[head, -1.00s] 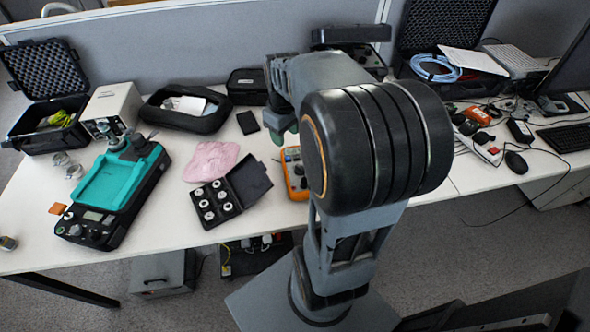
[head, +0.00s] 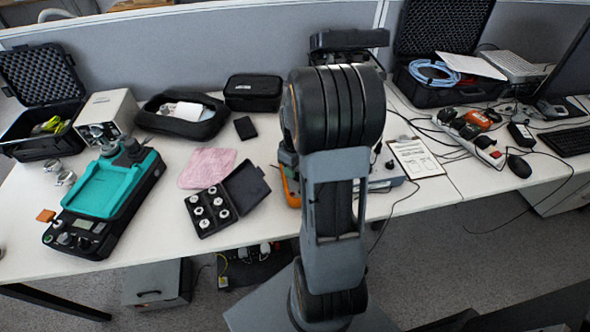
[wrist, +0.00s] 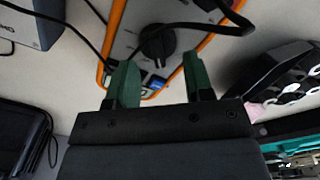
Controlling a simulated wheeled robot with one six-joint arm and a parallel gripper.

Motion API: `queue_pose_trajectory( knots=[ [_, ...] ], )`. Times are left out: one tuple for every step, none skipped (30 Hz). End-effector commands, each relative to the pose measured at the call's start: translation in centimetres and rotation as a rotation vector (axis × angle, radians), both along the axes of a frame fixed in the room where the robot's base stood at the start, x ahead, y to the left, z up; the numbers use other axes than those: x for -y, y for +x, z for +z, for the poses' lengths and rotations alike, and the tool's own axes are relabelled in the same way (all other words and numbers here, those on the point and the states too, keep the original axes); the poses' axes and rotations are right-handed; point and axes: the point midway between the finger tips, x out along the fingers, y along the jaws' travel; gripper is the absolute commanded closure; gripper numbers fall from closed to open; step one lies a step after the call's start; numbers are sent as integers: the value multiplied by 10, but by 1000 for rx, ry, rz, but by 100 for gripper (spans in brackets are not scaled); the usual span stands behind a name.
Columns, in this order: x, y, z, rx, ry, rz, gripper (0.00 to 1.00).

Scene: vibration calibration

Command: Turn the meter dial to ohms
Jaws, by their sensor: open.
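The orange-edged meter (wrist: 124,32) lies on the white table. In the head view only its left edge (head: 290,186) shows, because my arm hides the rest. In the wrist view its black round dial (wrist: 157,42) sits on a grey face. My gripper (wrist: 158,80) has two green fingers, apart and with nothing between them. It appears over the meter, with the dial just beyond the fingertips and roughly centred between them. Black leads cross the meter face near the dial. The dial's setting cannot be read. In the head view my gripper is hidden behind my arm.
An open case of small round parts (head: 211,210) stands left of the meter, near a pink cloth (head: 207,167). A teal-topped device (head: 107,187) is farther left. A clipboard (head: 414,158) and loose cables lie to the right. A dark phone (head: 245,127) lies behind.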

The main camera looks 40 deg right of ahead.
Motion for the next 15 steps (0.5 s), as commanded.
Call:
queue_pose_trajectory(
  knots=[
    [0,0,-5,-2,1,0,52],
    [0,0,-7,-1,1,0,52],
    [0,0,-8,0,0,0,52],
    [0,0,-9,0,0,0,52],
    [0,0,-10,0,0,0,52],
    [0,0,-11,0,0,0,52],
    [0,0,-12,0,0,0,52],
    [0,0,-12,0,0,0,52],
    [0,0,-12,0,0,0,52],
    [0,0,-12,0,0,0,52],
    [0,0,-12,0,0,0,52],
    [0,0,-12,0,0,0,52],
    [0,0,-12,0,0,0,52],
    [0,0,-12,0,0,0,52],
    [0,0,-12,0,0,0,52]
  ],
)
